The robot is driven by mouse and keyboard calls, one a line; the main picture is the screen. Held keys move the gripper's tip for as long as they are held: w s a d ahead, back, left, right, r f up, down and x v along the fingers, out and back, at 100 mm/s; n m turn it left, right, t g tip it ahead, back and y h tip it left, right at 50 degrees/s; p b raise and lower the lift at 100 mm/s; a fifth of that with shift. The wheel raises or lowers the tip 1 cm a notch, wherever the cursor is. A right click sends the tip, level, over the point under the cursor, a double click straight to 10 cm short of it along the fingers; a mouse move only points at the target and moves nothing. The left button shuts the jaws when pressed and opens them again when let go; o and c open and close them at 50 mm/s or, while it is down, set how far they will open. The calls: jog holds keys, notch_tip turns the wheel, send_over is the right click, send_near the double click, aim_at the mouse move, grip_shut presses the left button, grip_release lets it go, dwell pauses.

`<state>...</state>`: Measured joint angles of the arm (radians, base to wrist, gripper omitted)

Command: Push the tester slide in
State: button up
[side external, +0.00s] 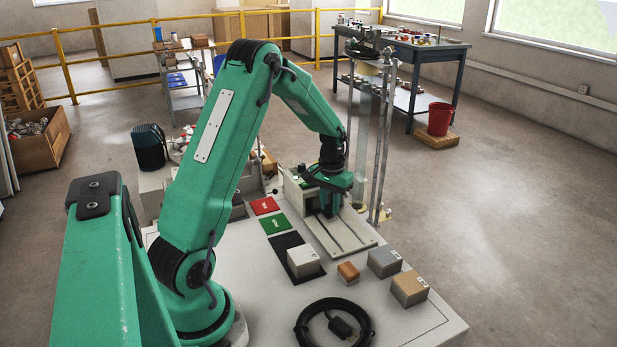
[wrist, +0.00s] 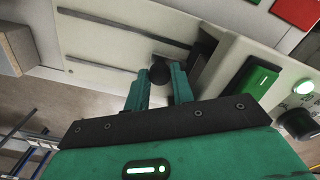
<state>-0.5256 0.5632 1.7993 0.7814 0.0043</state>
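The tester (side external: 294,189) is a pale box at the far end of the table, with a light bed (side external: 346,236) marked by dark grooves. In the wrist view the bed (wrist: 105,50) shows two long dark grooves, and a round black knob (wrist: 160,72) stands out from it. My gripper (side external: 329,212) is low over the bed beside the box, pointing down. In the wrist view my gripper's two green fingers (wrist: 161,78) are apart, with the knob between their tips. I cannot tell whether they touch it. The slide's exact position is hidden by my gripper.
Red (side external: 264,205), green (side external: 274,223) and black (side external: 291,257) mats lie left of the bed. A clear column (side external: 363,135) stands behind.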

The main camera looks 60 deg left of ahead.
jog(key=shift+a+r, duration=0.25)
